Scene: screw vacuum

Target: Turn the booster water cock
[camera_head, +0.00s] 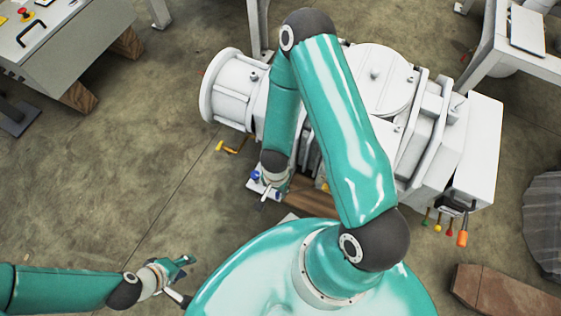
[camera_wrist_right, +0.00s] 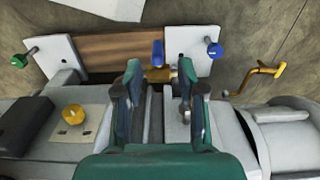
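A small brass cock with a blue lever (camera_wrist_right: 158,52) stands by the wooden board, and I cannot tell for sure that it is the booster water cock. My right gripper (camera_wrist_right: 160,76) is open, its two teal fingers apart on either side of the cock's line. The brass body shows between the fingertips; contact is not visible. In the head view, my right gripper (camera_head: 268,190) is low beside the white pump (camera_head: 378,78), partly hidden by its own arm. My left gripper (camera_head: 178,272) is over bare floor at lower left, too small to read its fingers.
A blue knob (camera_wrist_right: 214,50) and a green knob (camera_wrist_right: 18,60) flank the cock. A yellow handle (camera_wrist_right: 262,76) sticks out at right, and a yellow knob (camera_wrist_right: 73,115) is at left. A control panel (camera_head: 40,38) stands at upper left.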

